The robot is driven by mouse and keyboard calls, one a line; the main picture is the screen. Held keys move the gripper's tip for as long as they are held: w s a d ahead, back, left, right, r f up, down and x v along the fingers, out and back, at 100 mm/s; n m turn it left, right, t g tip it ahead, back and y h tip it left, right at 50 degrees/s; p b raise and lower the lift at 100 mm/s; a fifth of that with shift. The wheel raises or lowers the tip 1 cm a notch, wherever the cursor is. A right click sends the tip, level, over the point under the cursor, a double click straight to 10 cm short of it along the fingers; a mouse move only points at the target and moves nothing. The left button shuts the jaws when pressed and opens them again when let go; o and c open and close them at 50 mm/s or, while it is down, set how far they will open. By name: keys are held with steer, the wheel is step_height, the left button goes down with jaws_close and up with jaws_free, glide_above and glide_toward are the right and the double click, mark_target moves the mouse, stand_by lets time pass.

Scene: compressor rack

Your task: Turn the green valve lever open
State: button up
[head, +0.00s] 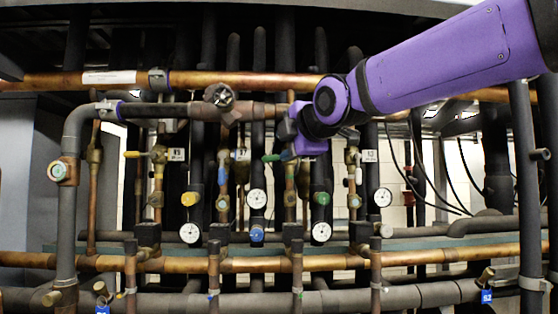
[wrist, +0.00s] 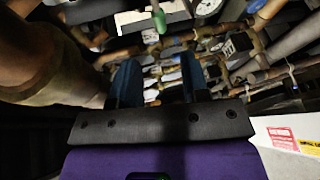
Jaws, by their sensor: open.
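The green valve lever (head: 271,158) shows in the head view just left of and below the purple end of my arm. It sits among the vertical pipes in the middle of the rack. In the wrist view a green handle end (wrist: 158,18) shows at the top centre, beyond my fingertips. My gripper (wrist: 158,70) is open, with two dark bluish fingers apart and nothing between them. The green handle lies outside the gap, with no contact visible. In the head view my wrist hides part of the pipework, and the fingers are hard to make out.
A yellow lever (head: 132,154) is on a valve to the left. Several gauges (head: 257,199) stand below. A thick copper pipe (head: 60,81) crosses above, near my arm. A large brown pipe (wrist: 45,50) fills the wrist view's left side, close to my gripper.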

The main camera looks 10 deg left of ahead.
mark_target(270, 158)
steer(key=x, duration=1)
steer(key=shift+f, duration=0.1)
jaws_close()
